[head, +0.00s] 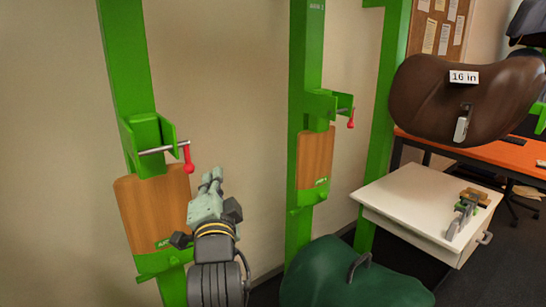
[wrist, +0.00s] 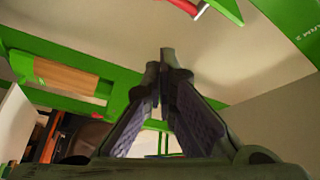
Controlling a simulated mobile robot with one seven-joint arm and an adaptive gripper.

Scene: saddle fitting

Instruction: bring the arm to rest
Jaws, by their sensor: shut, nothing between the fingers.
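My gripper (head: 213,184) is raised in front of the left green post, just right of its wooden pad (head: 151,207), with its fingers pointing up. In the wrist view the fingers (wrist: 160,65) meet at their tips with nothing between them. The gripper appears apart from the post and its red-handled crank (head: 187,156), though the depth gap is hard to judge.
A second green post (head: 305,100) with a wooden pad stands to the right. A green saddle (head: 350,280) is at the bottom centre. A brown saddle (head: 440,105) tagged "16 in" hangs at right, above a white cabinet (head: 400,203) with a metal tool (head: 465,212) on it.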

